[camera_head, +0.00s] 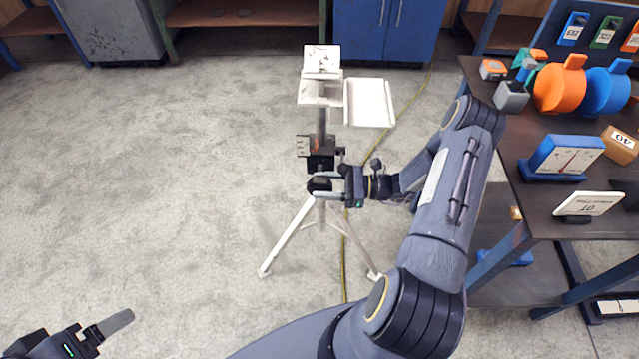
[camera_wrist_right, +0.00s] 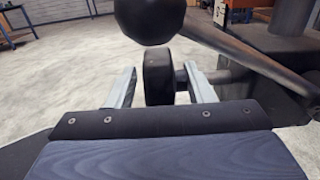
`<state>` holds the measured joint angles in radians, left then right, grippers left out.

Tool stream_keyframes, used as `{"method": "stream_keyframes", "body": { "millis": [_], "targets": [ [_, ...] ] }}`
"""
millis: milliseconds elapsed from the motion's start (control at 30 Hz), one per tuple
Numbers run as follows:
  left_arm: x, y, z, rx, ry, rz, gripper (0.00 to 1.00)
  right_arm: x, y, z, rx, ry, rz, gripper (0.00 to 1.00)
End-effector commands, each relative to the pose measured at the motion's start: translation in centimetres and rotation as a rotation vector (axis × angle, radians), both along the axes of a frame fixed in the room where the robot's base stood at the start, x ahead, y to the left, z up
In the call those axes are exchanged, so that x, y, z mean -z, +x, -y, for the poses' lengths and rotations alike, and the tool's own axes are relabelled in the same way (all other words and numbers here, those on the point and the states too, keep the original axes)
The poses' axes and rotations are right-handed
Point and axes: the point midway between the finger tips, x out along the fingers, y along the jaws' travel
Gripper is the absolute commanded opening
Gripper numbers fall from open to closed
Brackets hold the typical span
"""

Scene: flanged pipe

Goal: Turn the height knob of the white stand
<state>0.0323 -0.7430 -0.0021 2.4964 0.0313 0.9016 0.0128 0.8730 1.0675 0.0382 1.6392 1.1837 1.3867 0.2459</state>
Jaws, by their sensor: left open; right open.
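The white stand (camera_head: 321,88) stands on a tripod, with a dark post and a dark block part way down. Its black knob (camera_head: 319,184) sits below that block; the right wrist view shows a black round knob (camera_wrist_right: 158,76) edge-on. My right gripper (camera_head: 327,190) is at the stand's post. In the wrist view its open fingers (camera_wrist_right: 158,86) lie on either side of the knob, with a visible gap at each side. My left gripper (camera_head: 112,326) is open and empty at the lower left, far from the stand and partly cut off by the frame.
A black ball-ended lever (camera_wrist_right: 150,18) is close above the knob in the wrist view. A dark table (camera_head: 510,145) with orange and blue parts and gauges stands right of my right arm. A yellow cable (camera_head: 412,105) runs along the floor behind the stand. The floor at left is clear.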

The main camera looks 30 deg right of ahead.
Motion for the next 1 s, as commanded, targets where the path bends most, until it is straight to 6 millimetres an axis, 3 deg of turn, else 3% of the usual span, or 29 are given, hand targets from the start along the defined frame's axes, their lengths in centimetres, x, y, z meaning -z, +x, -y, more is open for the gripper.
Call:
{"method": "stream_keyframes", "body": {
  "millis": [133,400,767,1000],
  "targets": [
    [-0.04,0.0,0.0,0.0,0.0,0.0,0.84,-0.01,0.53,-0.98,-0.001,0.0,0.0,0.47],
    [-0.03,0.01,0.0,0.0,0.0,0.0,0.84,-0.01,0.64,-1.11,0.0,-0.001,-0.001,0.47],
    [-0.03,0.01,0.0,0.0,0.0,0.0,0.84,-0.01,0.63,-1.09,-0.001,-0.001,-0.001,0.03],
    [0.54,0.01,0.0,0.0,0.0,0.0,0.84,0.21,0.61,-1.07,-0.001,0.018,0.011,0.03]
  ]
}}
